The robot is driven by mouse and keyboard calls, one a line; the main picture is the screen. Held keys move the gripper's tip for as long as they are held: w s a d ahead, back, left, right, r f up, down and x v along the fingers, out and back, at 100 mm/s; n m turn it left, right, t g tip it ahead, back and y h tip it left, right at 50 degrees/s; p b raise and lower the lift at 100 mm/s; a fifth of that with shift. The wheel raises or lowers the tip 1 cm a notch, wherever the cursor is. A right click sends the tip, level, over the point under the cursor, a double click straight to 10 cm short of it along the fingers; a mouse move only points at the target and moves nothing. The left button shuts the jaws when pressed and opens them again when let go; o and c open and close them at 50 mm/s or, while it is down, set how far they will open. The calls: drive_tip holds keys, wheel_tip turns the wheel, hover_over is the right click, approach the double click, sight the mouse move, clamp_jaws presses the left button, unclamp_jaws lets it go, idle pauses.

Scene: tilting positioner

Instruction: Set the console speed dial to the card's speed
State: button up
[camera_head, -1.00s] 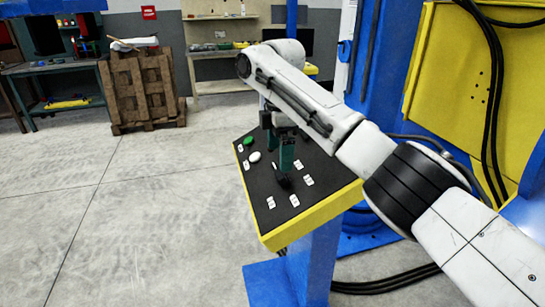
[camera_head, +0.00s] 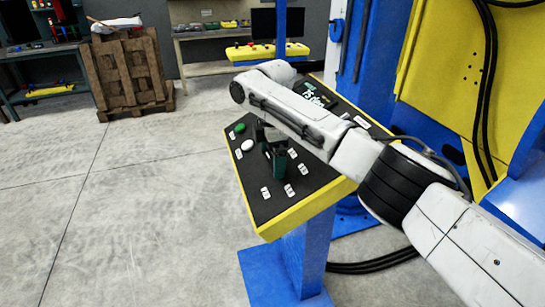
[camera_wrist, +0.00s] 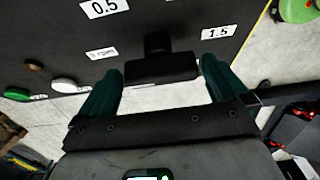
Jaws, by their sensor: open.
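The console (camera_head: 300,215) is a sloped black panel with a yellow edge. My gripper (camera_head: 274,158) is over its lower half and hides the speed dial in the head view. In the wrist view, the dial (camera_wrist: 160,68) is a black knob with a bar-shaped grip. It lies between the dark green fingertips of my open gripper (camera_wrist: 161,70), with a gap on each side. White labels around it include 0.5 (camera_wrist: 104,7) and 1.5 (camera_wrist: 218,32); a third is too blurred to read. A dark display (camera_head: 314,93) with green characters is partly hidden by my arm. I cannot make out the card.
A green button (camera_head: 239,128) and a white button (camera_head: 247,146) sit at the console's left side. A blue post (camera_head: 306,250) holds the console up. A yellow machine panel (camera_head: 450,80) stands at the right. The floor at left is clear; a wooden pallet stack (camera_head: 130,72) stands behind.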

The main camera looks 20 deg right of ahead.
drive_tip(key=shift+f, duration=0.35)
drive_tip(key=shift+c, duration=0.3)
drive_tip(key=c, duration=0.8)
drive_tip(key=shift+r+p, duration=0.1)
drive_tip(key=shift+p, duration=0.25)
